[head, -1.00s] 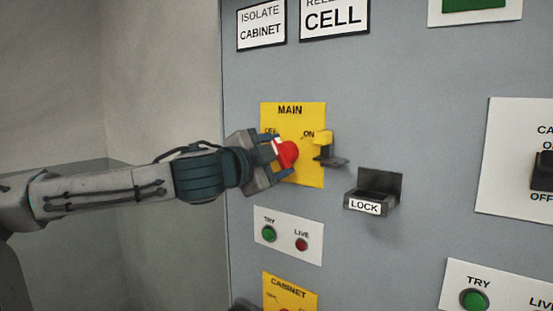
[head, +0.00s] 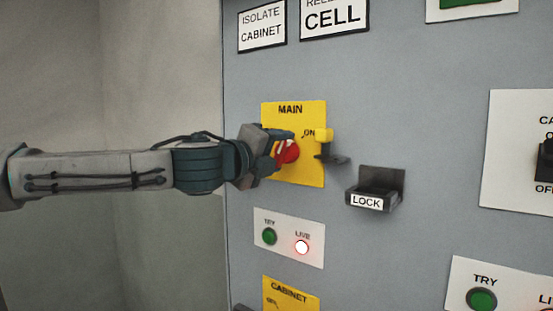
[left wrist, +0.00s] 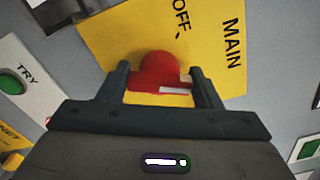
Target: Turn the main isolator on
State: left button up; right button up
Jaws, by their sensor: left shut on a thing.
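The main isolator is a red rotary knob (head: 288,152) on a yellow plate (head: 309,172) marked MAIN on the grey cabinet front. My left gripper (head: 279,147) is shut on the red knob and hides the OFF mark in the head view. In the left wrist view the red knob (left wrist: 158,75) sits between the two fingers (left wrist: 163,92), with its white pointer line showing on the handle. The LIVE lamp (head: 302,247) below the plate glows bright. My right gripper is not in view.
A LOCK tray (head: 368,201) juts out to the lower right. A green TRY button (head: 269,236) sits below, above a CABINET plate (head: 291,292).

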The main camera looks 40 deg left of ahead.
pick_arm(q)
jog(key=shift+m, duration=0.8)
jog(key=shift+m+b, duration=0.55)
jog(key=shift+m, duration=0.65)
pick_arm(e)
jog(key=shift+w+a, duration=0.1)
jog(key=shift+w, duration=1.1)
pick_arm(q)
jog(key=o, duration=1)
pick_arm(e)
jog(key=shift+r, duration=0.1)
pick_arm(q)
jog(key=shift+s, duration=0.1)
